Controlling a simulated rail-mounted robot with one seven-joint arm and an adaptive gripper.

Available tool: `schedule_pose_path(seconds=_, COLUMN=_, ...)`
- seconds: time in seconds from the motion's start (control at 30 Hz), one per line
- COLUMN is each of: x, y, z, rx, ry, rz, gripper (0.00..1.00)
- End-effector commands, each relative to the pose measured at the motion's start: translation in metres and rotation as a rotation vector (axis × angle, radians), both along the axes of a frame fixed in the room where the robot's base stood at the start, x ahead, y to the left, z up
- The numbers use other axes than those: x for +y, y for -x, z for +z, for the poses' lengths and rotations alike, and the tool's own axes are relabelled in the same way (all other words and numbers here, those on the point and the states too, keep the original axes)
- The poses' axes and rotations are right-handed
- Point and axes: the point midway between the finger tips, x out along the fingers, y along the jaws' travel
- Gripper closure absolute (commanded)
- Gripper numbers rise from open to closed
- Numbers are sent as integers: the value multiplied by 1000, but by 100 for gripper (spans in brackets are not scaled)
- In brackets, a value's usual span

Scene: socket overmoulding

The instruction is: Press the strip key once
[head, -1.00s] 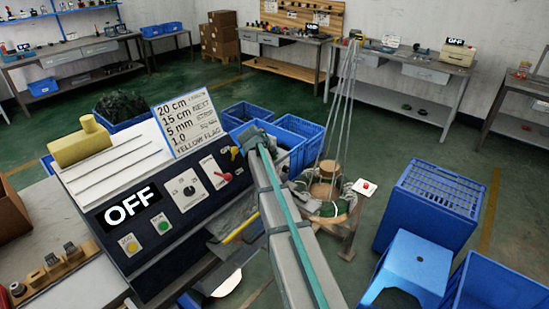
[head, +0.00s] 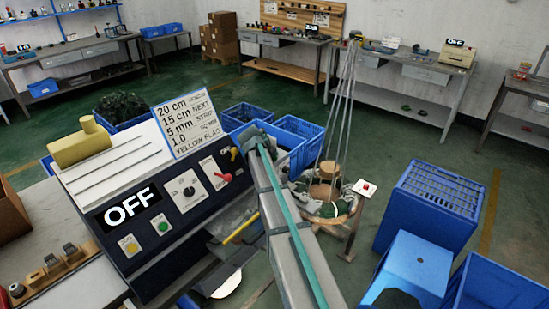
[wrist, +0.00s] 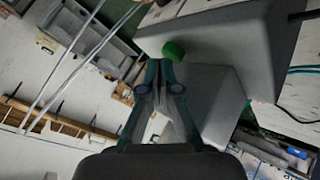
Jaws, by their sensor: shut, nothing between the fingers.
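In the head view the dark, sloped machine panel (head: 190,222) has a display (head: 128,208) reading OFF. Below it are a yellow key (head: 129,245) and a green key (head: 161,227); their lettering is too small to read. To their right are a black dial (head: 188,191) and a red switch (head: 222,176). In the wrist view my gripper (wrist: 161,65) is shut and empty. A round green part (wrist: 173,50) appears close beyond its fingertips, by a grey body; contact cannot be told.
A red button on a post (head: 366,188) stands right of centre. Blue crates (head: 437,200) and a blue stool (head: 416,262) occupy the right.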

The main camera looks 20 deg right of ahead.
Motion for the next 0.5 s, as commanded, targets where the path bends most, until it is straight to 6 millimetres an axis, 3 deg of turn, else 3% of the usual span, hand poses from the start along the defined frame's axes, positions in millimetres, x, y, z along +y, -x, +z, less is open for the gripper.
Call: schedule_pose_path(seconds=0.5, x=0, y=0, z=10, rx=-1, ry=0, rz=1, gripper=100)
